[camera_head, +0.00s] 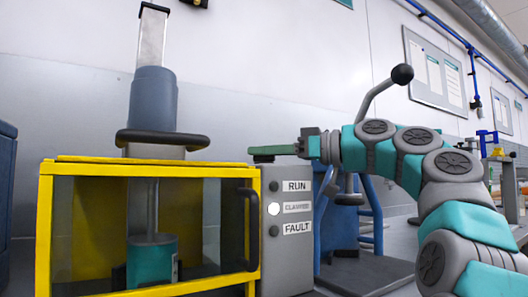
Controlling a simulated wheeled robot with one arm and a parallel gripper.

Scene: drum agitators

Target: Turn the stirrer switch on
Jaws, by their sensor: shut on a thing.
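The grey control box (290,245) stands at the right side of the yellow-framed stirrer guard. Its lamp beside the middle label, which seems to read CLAMPED, is lit white; the lamps beside RUN and FAULT are dark. My gripper (262,151) reaches in from the right, level, with its green fingers over the top of the box. The fingers are shut on a small dark piece, apparently the stirrer switch (264,159), on the box top. The fingers partly hide it, and its setting cannot be told.
The stirrer's blue-grey motor (153,100) stands above the yellow guard frame (150,168), with a teal drum (151,262) inside. A black handle (250,228) is on the guard's right edge. A ball-topped lever (380,92) rises behind my arm.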

